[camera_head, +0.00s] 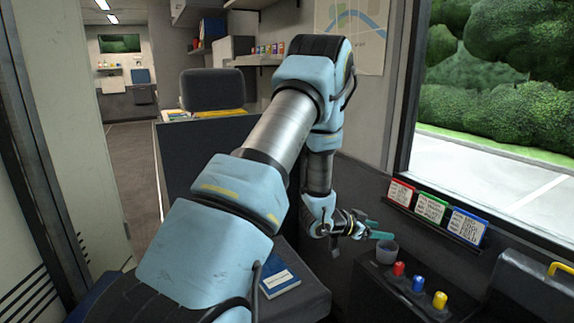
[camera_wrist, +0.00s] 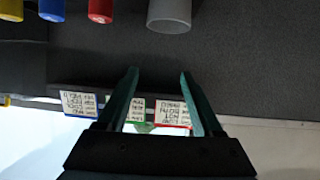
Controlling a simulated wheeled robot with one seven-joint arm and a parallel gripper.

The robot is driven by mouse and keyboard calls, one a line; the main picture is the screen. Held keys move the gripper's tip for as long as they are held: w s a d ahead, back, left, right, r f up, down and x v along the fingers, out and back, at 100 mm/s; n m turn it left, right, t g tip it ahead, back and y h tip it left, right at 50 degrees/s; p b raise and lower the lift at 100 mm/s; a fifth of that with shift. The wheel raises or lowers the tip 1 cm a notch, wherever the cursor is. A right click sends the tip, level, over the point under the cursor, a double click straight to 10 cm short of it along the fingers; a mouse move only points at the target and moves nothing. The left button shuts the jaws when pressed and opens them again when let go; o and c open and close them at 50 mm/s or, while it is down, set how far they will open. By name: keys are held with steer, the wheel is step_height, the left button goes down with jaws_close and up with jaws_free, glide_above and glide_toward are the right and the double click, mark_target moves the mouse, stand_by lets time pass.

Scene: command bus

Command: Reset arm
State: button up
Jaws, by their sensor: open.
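My arm reaches forward across the head view and bends down at its far end. My gripper (camera_head: 372,228) is near the wall at right centre, just above and left of a grey cup (camera_head: 387,252). In the wrist view my gripper (camera_wrist: 158,75) shows two green fingers spread apart with nothing between them. The grey cup also shows at the top of the wrist view (camera_wrist: 170,14), apart from the fingers.
Red (camera_head: 398,268), blue (camera_head: 418,284) and yellow (camera_head: 440,300) knobs stand in a row on a dark console. Red (camera_head: 400,193), green (camera_head: 431,207) and blue (camera_head: 467,225) framed cards lean under the window. A blue book (camera_head: 279,281) lies on a dark seat below my arm.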

steer(key=w+a+r+n+t+y+p, duration=0.1)
steer(key=a+r+n+y, duration=0.25)
steer(key=a, duration=0.65)
steer(key=w+a+r+n+t+y, duration=0.1)
steer(key=a+r+n+y, duration=0.3)
steer(key=a, duration=0.6)
steer(key=s+a+r+n+g+y, duration=0.2)
steer(key=s+a, duration=0.4)
steer(key=s, duration=0.4)
steer(key=s+a+r+n+g+y, duration=0.2)
steer(key=s+a, duration=0.4)
steer(key=s, duration=0.4)
steer(key=shift+a+r+n+g+y+p, duration=0.35)
steer(key=shift+a+r+g+p, duration=0.1)
steer(key=shift+r+g, duration=0.35)
